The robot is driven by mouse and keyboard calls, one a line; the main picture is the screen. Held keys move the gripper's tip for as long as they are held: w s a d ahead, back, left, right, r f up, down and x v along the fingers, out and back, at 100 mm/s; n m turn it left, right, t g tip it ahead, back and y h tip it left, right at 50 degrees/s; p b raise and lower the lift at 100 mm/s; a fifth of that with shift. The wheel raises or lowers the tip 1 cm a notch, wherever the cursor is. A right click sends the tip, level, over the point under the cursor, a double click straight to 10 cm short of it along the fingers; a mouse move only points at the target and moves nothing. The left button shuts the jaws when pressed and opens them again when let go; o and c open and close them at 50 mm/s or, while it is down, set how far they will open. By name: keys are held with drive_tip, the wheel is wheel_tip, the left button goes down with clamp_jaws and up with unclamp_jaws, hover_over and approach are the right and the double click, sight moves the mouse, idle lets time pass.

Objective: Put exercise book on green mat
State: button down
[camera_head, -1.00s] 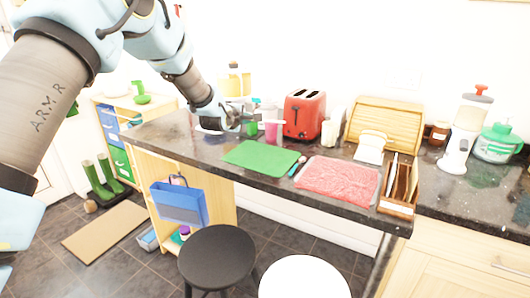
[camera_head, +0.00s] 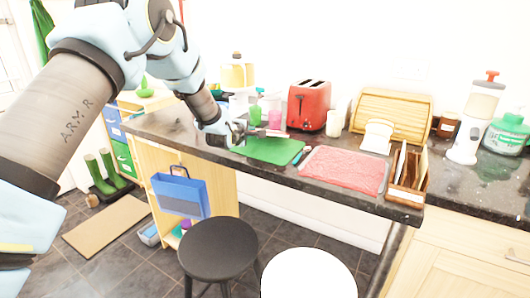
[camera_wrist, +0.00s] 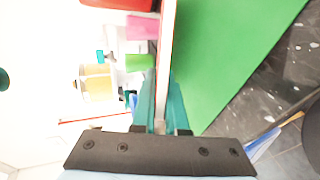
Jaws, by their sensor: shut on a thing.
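The green mat (camera_head: 277,151) lies flat on the dark counter, and it fills the upper right of the wrist view (camera_wrist: 225,50). My gripper (camera_head: 244,131) is above the mat's back left part. Its teal fingers (camera_wrist: 161,100) are shut on the exercise book (camera_wrist: 167,42), a thin white slab with a red edge line, seen nearly edge-on in the wrist view. In the head view the book (camera_head: 270,133) shows as a thin pale strip reaching right from the gripper, over the mat's back part. I cannot tell the exact gap between book and mat.
A red toaster (camera_head: 309,105), a white cup (camera_head: 334,123) and pink (camera_head: 275,117) and green bottles stand behind the mat. A pink mat (camera_head: 344,171) lies to the right, with a wooden divided box (camera_head: 408,178) beyond. Two stools stand in front of the counter.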

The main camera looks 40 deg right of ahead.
drive_tip(key=c, duration=1.1)
unclamp_jaws()
drive_tip(key=v, duration=0.8)
wheel_tip(320, 180, up, 7)
drive_tip(key=s+a+p, duration=0.1)
drive_tip(key=a+p, duration=0.1)
drive_tip(key=p, duration=0.1)
drive_tip(key=shift+s+a, duration=0.2)
drive_tip(key=shift+a, duration=0.1)
drive_tip(key=shift+w+f, duration=0.1)
